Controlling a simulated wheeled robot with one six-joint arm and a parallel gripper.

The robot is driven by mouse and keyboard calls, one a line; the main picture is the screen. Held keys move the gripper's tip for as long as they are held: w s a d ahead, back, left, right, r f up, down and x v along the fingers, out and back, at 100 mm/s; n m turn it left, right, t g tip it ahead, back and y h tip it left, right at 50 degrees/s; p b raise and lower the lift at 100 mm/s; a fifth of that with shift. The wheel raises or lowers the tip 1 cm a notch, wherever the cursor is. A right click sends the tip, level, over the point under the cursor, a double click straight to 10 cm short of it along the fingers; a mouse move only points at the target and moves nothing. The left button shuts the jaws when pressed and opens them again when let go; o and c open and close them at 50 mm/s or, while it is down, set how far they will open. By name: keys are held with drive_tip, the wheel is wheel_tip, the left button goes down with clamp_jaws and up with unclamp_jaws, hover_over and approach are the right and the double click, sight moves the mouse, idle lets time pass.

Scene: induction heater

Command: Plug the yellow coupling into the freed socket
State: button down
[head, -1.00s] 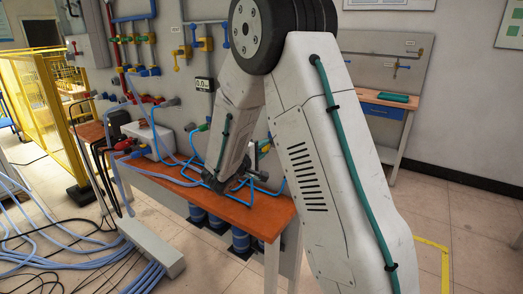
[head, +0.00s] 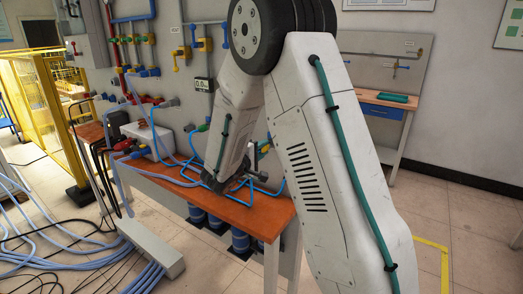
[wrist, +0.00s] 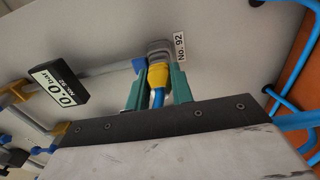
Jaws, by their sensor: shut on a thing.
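The yellow coupling (wrist: 158,76) with its blue hose (wrist: 158,97) shows in the wrist view, between the two green fingers of my gripper (wrist: 157,88), which is shut on it. The coupling points at a grey socket (wrist: 158,50) on the wall panel, beside the label "No. 92" (wrist: 180,47). Its front end meets the socket in the picture; I cannot tell how deep it sits. A blue part (wrist: 139,65) is at the socket's left.
A gauge reading 0.0 bar (wrist: 60,88) is left of the socket; it also shows in the head view (head: 203,85). Blue hoses (wrist: 292,110) loop at the right, over the orange-brown bench (head: 235,214). Valves and pipes line the wall.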

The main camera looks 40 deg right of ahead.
drive_tip(key=shift+w+d, duration=0.2)
drive_tip(key=shift+d, duration=0.3)
idle(0.3)
drive_tip(key=c, duration=1.1)
unclamp_jaws()
drive_tip(key=shift+c, duration=0.2)
